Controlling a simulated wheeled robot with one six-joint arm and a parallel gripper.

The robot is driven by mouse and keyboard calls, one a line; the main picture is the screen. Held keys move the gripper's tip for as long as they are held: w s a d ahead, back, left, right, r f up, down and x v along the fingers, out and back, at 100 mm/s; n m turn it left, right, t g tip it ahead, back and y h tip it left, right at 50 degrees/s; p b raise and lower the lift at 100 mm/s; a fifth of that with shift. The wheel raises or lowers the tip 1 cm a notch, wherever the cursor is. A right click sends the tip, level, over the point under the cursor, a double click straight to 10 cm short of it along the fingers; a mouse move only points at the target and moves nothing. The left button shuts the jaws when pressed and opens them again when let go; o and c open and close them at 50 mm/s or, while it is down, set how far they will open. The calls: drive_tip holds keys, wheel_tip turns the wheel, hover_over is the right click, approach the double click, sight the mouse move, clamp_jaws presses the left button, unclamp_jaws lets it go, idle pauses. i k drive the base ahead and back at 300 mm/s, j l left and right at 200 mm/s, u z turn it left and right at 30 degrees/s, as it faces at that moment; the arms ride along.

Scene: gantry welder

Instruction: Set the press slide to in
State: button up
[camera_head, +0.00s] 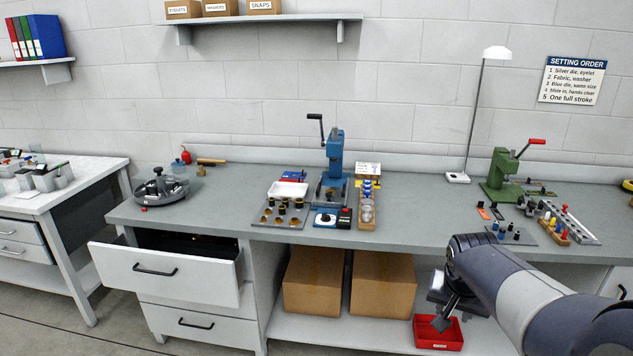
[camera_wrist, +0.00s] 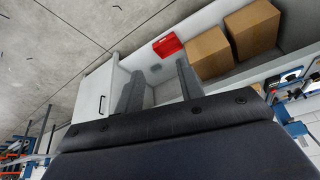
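A blue press (camera_head: 334,155) with a black crank handle stands on the middle of the grey workbench (camera_head: 225,210). A white and blue piece with a dark round top (camera_head: 325,219) sits at its front; I cannot tell whether this is the slide, or how far the slide is in or out. A green press (camera_head: 502,170) with a red-tipped lever stands further right. My gripper (camera_head: 441,320) hangs low in front of the bench, right of the blue press and well below it. In the wrist view its two fingers (camera_wrist: 159,70) are apart with nothing between them.
A tray of dies (camera_head: 282,222) and a wooden rack (camera_head: 367,212) flank the blue press. An open drawer (camera_head: 170,274) juts out at left. Cardboard boxes (camera_head: 383,288) and a red bin (camera_head: 438,334) are on the lower shelf. A lamp (camera_head: 458,178) stands between the presses.

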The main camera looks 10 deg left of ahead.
sight(330, 193)
drive_tip(key=i+j, duration=0.4)
drive_tip(key=i+j+u, duration=0.1)
drive_tip(key=i+j, duration=0.35)
drive_tip(key=i, duration=0.2)
drive_tip(key=i+j, duration=0.35)
drive_tip(key=i, duration=0.15)
drive_tip(key=i+j, duration=0.4)
drive_tip(key=i, duration=0.15)
drive_tip(key=u, duration=0.05)
